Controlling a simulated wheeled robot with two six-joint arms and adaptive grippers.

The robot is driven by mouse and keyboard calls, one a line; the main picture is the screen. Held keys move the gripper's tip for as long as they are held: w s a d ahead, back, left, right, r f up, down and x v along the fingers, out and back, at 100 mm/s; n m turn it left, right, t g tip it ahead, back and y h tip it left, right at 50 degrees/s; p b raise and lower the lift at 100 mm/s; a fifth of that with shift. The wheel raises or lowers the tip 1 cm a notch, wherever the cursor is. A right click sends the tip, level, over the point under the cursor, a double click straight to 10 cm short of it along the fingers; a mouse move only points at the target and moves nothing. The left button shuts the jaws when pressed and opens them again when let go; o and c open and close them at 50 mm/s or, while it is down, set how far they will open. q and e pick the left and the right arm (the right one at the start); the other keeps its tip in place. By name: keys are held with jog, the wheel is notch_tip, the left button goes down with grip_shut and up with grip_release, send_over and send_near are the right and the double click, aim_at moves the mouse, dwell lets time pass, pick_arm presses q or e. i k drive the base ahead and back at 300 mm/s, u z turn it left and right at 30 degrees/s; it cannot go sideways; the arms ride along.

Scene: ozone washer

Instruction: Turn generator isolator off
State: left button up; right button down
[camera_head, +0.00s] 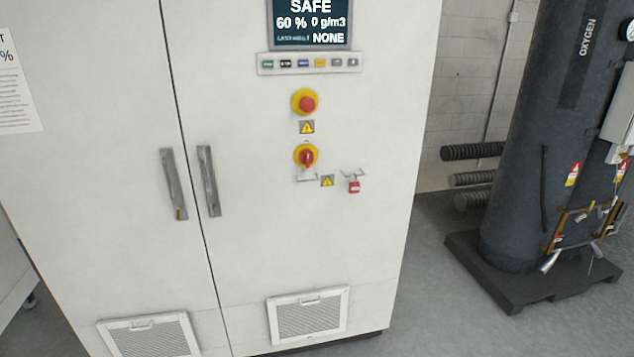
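The likely generator isolator (306,157) is a red rotary handle on a round yellow plate, on the right door of the white cabinet. Its handle looks roughly upright; I cannot read its position marks. A red padlock (354,187) hangs from a small bracket to its lower right. A small yellow warning label (327,181) sits between them. Above the isolator is a red round push button (305,103) on a yellow base, with another warning label (307,127) below it. Neither of my grippers is in view.
The white cabinet (270,235) has two long door handles and vent grilles low down. Its display (310,24) reads SAFE, 60 %, 0 g/m3, NONE, above a row of small buttons (309,63). A dark oxygen tank (535,130) stands right on a black base. Grey floor shows between.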

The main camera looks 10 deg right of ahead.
aim_at(306, 156)
jog(key=u, duration=0.1)
jog(key=k, duration=0.45)
jog(key=z, duration=1.45)
jog(key=i, duration=2)
jog(key=u, duration=0.7)
